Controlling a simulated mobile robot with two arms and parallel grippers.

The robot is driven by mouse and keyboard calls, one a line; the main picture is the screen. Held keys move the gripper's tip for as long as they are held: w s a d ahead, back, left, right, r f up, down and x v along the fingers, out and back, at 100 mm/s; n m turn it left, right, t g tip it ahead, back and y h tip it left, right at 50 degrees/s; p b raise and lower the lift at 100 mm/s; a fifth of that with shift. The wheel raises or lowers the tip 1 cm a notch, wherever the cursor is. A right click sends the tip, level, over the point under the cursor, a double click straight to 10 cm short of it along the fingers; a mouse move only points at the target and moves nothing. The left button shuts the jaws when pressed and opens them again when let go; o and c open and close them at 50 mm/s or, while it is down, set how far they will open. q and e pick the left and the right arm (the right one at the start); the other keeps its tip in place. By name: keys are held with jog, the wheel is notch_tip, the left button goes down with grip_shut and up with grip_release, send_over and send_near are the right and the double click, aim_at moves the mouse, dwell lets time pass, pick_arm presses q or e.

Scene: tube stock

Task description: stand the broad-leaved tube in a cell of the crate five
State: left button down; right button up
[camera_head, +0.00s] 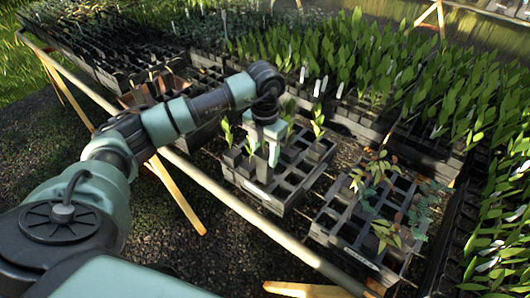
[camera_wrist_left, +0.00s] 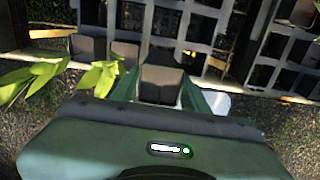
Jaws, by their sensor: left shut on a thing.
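My left gripper (camera_head: 272,138) points down over the middle crate (camera_head: 277,208). It is shut on a dark square tube (camera_head: 263,171), which also shows between the fingers in the left wrist view (camera_wrist_left: 162,84). The tube looks upright at the crate's near side; I cannot tell how deep it sits. Bright broad leaves (camera_head: 252,137) show beside the fingers and at the left of the wrist view (camera_wrist_left: 103,76); I cannot tell whether they belong to the held tube. Other leafy tubes (camera_head: 318,150) stand in this crate. The crate's label is unreadable. My right gripper is out of view.
A second crate (camera_head: 345,250) on the right holds reddish and bluish seedlings and has empty cells. Dense trays of leafy plants (camera_head: 370,70) fill the bench behind. A bench rail (camera_head: 240,212) runs along the near edge, with dark ground below.

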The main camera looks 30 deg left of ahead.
pick_arm(q)
jog(key=shift+f+b, duration=0.4)
jog(key=shift+f, duration=0.15)
jog(key=shift+f+b, duration=1.95)
jog(key=shift+f, duration=0.7)
jog(key=shift+f+b, duration=1.05)
jog(key=shift+f, duration=0.4)
jog(key=shift+f, duration=0.25)
jog(key=c, duration=0.7)
grip_release()
jog(key=shift+o, duration=0.2)
